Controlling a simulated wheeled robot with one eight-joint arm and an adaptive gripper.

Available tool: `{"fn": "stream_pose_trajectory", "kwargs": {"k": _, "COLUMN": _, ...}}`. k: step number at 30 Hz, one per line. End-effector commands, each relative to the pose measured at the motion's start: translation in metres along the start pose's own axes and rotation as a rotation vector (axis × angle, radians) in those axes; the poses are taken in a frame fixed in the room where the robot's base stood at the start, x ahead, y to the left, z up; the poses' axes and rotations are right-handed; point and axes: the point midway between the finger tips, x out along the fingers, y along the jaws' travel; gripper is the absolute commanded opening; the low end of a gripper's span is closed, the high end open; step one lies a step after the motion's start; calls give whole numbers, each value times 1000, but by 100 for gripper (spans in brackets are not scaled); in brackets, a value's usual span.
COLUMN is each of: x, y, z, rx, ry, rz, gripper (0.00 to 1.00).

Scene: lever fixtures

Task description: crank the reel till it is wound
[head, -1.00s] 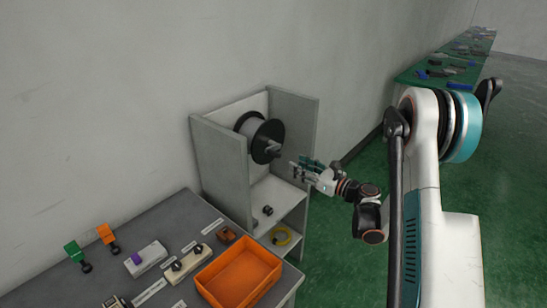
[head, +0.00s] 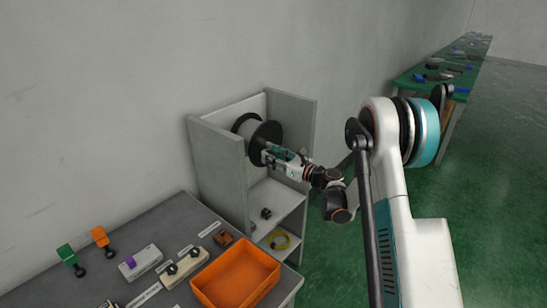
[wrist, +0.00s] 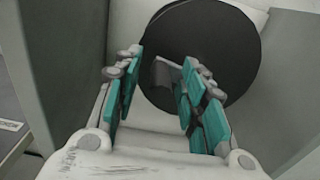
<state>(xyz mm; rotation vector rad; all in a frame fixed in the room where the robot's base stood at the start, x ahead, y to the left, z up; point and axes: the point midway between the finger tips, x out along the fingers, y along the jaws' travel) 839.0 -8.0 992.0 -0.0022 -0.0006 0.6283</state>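The reel (head: 252,132), a pale drum with black end discs, is mounted between the side panels of a grey cabinet. In the wrist view its black front disc (wrist: 220,55) faces me. A grey crank handle (wrist: 167,74) sticks out from the disc. My gripper (head: 270,155) is at the front of the reel. In the wrist view my gripper (wrist: 158,65) is open, with its teal-padded fingers on either side of the handle. The right finger overlaps part of the handle, and I cannot tell whether it touches.
The cabinet's side panels (head: 217,165) stand close on both sides of the reel. A grey bench with an orange tray (head: 235,278) and several levers stands at the front left.

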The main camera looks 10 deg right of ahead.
Motion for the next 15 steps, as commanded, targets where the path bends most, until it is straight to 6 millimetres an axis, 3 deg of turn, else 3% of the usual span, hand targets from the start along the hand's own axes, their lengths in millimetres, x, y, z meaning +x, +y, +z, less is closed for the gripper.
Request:
{"fn": "stream_pose_trajectory", "kwargs": {"k": 2, "x": 0, "y": 0, "z": 0, "rx": 0, "ry": 0, "rz": 0, "gripper": 36}}
{"fn": "stream_pose_trajectory", "kwargs": {"k": 6, "x": 0, "y": 0, "z": 0, "rx": 0, "ry": 0, "rz": 0, "gripper": 4}}
{"fn": "stream_pose_trajectory", "kwargs": {"k": 7, "x": 0, "y": 0, "z": 0, "rx": 0, "ry": 0, "rz": 0, "gripper": 0}}
{"fn": "stream_pose_trajectory", "kwargs": {"k": 15, "x": 0, "y": 0, "z": 0, "rx": 7, "ry": 0, "rz": 0, "gripper": 0}}
